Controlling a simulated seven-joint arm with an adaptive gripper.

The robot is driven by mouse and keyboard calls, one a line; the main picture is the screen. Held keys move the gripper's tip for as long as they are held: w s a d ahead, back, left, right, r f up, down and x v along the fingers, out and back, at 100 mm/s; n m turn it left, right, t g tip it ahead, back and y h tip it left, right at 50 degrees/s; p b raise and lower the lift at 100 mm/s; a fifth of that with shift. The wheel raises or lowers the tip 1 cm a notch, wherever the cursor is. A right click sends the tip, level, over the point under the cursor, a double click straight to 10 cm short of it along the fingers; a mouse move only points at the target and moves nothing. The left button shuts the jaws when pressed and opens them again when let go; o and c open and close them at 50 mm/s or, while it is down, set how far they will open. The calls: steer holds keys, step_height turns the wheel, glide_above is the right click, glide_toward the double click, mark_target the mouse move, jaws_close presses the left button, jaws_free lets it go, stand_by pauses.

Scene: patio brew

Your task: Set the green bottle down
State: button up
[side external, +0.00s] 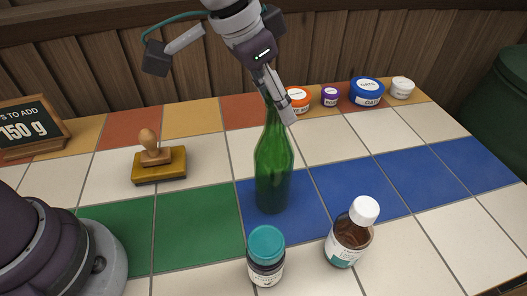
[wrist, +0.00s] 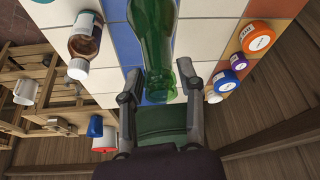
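The green bottle (side external: 273,172) stands upright over a blue tile in the side external view. I cannot tell whether its base touches the tiles. My gripper (side external: 281,105) reaches down at a slant to the bottle's neck from above. In the wrist view, the bottle (wrist: 153,28) runs away from the camera between the two fingertips of my gripper (wrist: 160,72). A finger hides part of the neck in the side external view.
A brown bottle with a white cap (side external: 349,235) and a dark jar with a teal lid (side external: 266,258) stand in front. A wooden stamp on a yellow block (side external: 159,165) is at left. Several small tubs, including a blue one (side external: 367,93), line the back. Blue tiles at right are clear.

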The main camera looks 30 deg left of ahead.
steer(key=shift+o, duration=1.2)
steer(key=shift+r, duration=0.1)
steer(key=a+v, duration=0.1)
steer(key=v, duration=1.1)
steer(key=s+a+f+n+y, duration=0.1)
steer(key=s+a+f+n, duration=0.2)
steer(key=a, duration=0.4)
steer(key=s+a+f+n+t+y, duration=0.1)
steer(key=s+a+f+n, duration=0.2)
steer(key=s+a+f, duration=0.2)
steer(key=shift+s+a+f+t, duration=0.25)
steer(key=shift+a+f, duration=0.55)
steer(key=shift+a, duration=0.45)
